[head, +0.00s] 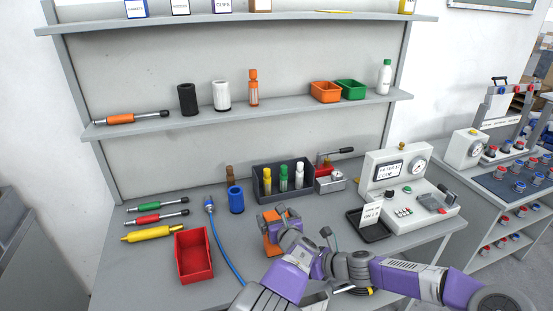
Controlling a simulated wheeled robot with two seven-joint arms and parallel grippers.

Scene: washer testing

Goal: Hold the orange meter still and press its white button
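The orange meter (270,244) is on the grey bench near its front middle, partly covered by my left gripper. Its face and white button are hidden from this view. My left gripper (281,215) is at the meter, its grey fingers over and beside the upper part. Whether they touch or clamp it cannot be told. My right arm comes in from the right. My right gripper (327,238) is small and partly hidden behind the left wrist, to the right of the meter. Its opening cannot be made out.
A blue cable (222,243) and red bin (193,255) lie left of the meter. Behind it stand a blue cylinder (236,200) and dark bottle rack (256,195). A black tray (355,228) and white tester (382,165) stand right.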

